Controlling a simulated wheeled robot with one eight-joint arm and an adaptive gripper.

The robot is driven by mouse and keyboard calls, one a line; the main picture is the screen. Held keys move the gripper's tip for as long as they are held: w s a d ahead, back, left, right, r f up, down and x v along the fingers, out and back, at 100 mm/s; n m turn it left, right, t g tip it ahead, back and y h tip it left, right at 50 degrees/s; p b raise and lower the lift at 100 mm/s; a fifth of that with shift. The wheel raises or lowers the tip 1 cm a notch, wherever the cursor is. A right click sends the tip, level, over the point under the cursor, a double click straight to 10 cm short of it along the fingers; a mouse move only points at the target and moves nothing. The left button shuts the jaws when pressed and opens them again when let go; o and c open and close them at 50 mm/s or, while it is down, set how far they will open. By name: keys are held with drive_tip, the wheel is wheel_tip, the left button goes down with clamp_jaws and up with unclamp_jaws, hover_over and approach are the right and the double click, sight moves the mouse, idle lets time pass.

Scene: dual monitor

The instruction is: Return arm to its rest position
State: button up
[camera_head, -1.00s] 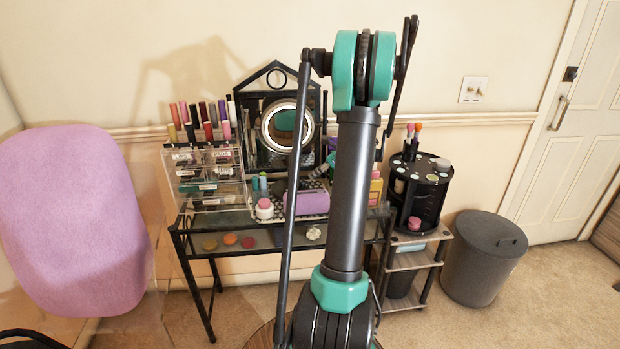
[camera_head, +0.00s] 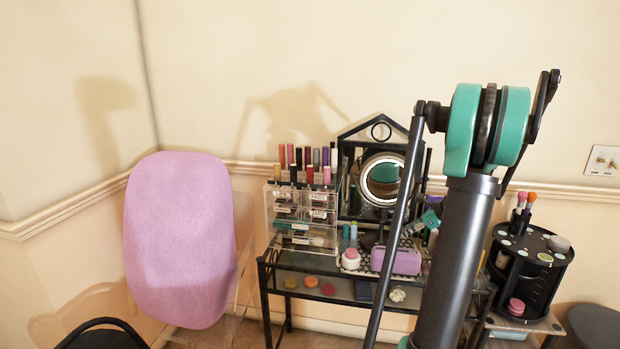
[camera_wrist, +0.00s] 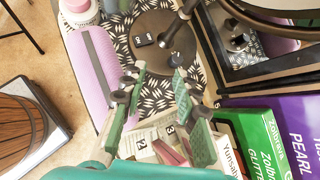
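My arm (camera_head: 462,250), grey with green joints, rises at the right of the head view, in front of the vanity table (camera_head: 345,272). It hides part of the table's right side. My gripper (camera_wrist: 157,82) shows in the wrist view with its two green-padded fingers spread apart. I see nothing held between them. Below the fingers are the patterned mat, a round dark mirror base (camera_wrist: 165,42) and a long purple case (camera_wrist: 95,70).
A round mirror (camera_head: 384,180) and a clear lipstick organizer (camera_head: 302,215) stand on the table. A black makeup carousel (camera_head: 528,270) is at the right. A pink chair (camera_head: 180,240) is at the left. Green and purple boxes (camera_wrist: 262,145) lie close right of the gripper.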

drive_tip(key=s+a+n, duration=0.1)
drive_tip(key=a, duration=0.1)
drive_tip(key=s+a+n, duration=0.2)
drive_tip(key=a, duration=0.1)
drive_tip(key=s+a+n+g, duration=0.1)
drive_tip(key=a+n, duration=0.1)
drive_tip(key=a, duration=0.1)
drive_tip(key=shift+s, duration=0.25)
drive_tip(key=s+a+f+n+h, duration=0.1)
drive_tip(key=s+a+f+n, duration=0.1)
drive_tip(key=s+a+n, duration=0.2)
drive_tip(key=s+a+f+n+g+h, duration=0.1)
drive_tip(key=s+a+n, duration=0.4)
drive_tip(key=s+n, duration=0.5)
drive_tip(key=s+a+f+n+g+h, duration=0.1)
drive_tip(key=s+a+f+n+h, duration=0.1)
drive_tip(key=s+a+n, duration=0.3)
drive_tip(key=s+f+n, duration=0.1)
drive_tip(key=s+n, duration=0.2)
drive_tip(key=s, duration=0.3)
drive_tip(key=shift+s+a+f, duration=0.2)
